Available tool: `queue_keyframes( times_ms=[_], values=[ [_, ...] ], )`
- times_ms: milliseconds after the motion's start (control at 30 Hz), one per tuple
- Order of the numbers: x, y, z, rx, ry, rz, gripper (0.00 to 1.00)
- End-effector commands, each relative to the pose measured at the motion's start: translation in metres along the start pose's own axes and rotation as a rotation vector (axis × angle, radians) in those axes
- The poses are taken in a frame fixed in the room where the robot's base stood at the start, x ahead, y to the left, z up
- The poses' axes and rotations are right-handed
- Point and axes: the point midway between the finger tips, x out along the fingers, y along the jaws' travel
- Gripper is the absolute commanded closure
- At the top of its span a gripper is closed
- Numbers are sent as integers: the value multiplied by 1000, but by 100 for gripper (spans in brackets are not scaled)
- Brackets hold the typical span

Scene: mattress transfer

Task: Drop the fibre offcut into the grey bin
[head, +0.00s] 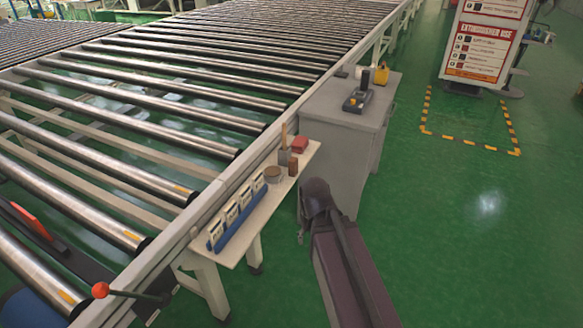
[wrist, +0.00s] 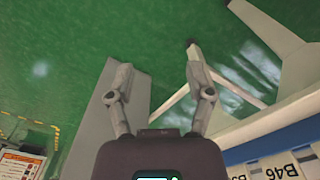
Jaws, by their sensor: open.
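My gripper (wrist: 155,58) is open in the wrist view, its two fingers apart with nothing between them and green floor beyond. In the head view my arm reaches up from the bottom, right of the small bench; its fingers are hard to make out there. I cannot pick out the fibre offcut for certain. A small pale lump (head: 194,232) lies at the near left end of the bench (head: 255,226), too small to identify. No grey bin can be made out clearly in either view.
The bench holds a blue rack (head: 237,223) of labelled cards, a round brown tin (head: 272,174), a red block (head: 299,144) and small brown items. A grey cabinet (head: 340,128) stands behind it. A roller conveyor (head: 150,110) runs along the left. Floor on the right is open.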

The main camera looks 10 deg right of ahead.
Motion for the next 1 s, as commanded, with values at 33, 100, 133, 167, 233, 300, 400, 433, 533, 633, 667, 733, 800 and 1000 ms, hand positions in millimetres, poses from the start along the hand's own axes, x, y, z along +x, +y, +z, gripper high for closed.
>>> queue_keyframes(
  times_ms=[33, 100, 133, 167, 233, 300, 400, 433, 533, 633, 667, 733, 800, 1000],
  values=[
    [-1, 0, -2, 2, 0, 0, 20],
    [-4, 0, -6, 8, 0, 0, 20],
    [-6, 0, -8, 12, 0, 0, 20],
    [-8, 0, -11, 17, 0, 0, 20],
    [-15, 0, -21, 35, 0, 0, 20],
    [-23, 2, -34, 61, 0, 0, 20],
    [-39, 3, -58, 111, 0, 0, 20],
    [-44, 3, -66, 126, 0, 0, 20],
    [-64, 3, -96, 187, 0, 0, 20],
    [-84, 3, -129, 254, 0, 0, 20],
    [-90, 2, -138, 275, 0, 0, 20],
    [-103, 2, -161, 322, 0, 0, 20],
    [-117, 2, -183, 370, 0, 0, 20],
    [-152, 1, -242, 499, 0, 0, 20]
  ],
)
